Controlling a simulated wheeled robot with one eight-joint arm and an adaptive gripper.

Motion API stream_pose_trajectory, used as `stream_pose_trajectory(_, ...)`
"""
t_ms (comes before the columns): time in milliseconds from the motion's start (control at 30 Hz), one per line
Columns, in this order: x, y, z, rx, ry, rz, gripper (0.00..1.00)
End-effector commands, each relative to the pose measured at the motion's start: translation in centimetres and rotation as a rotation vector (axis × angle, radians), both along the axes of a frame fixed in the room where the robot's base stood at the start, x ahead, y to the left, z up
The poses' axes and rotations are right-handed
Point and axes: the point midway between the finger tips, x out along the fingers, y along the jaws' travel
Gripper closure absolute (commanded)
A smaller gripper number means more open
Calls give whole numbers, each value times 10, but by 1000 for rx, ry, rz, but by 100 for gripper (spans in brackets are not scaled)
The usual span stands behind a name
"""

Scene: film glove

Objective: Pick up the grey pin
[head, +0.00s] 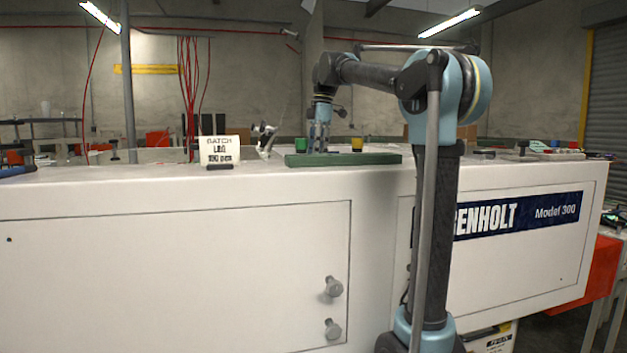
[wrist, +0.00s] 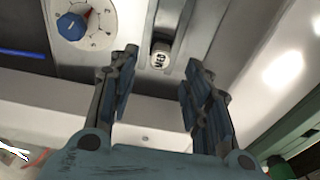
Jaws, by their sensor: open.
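My gripper (wrist: 158,85) is open in the wrist view, with nothing between its two dark fingers. Beyond the gap, near the top centre, a short pale grey cylinder (wrist: 161,56) with dark lettering sits in a recess of a light panel. I cannot tell whether this is the grey pin. It is apart from the fingers. In the head view my gripper (head: 319,150) points down over the green board (head: 372,159) on the white machine top. No grey pin can be made out there; my gripper hides part of the board.
A green cup (head: 300,145) and a yellow cup (head: 357,144) flank my gripper. A white batch sign (head: 219,150) stands to the left. A blue dial (wrist: 72,26) shows at the panel's upper left in the wrist view. The machine top left of the sign looks mostly clear.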

Motion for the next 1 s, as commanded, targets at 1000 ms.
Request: stream_pose_trajectory(1000, -2, 10, -69, 0, 0, -2, 58)
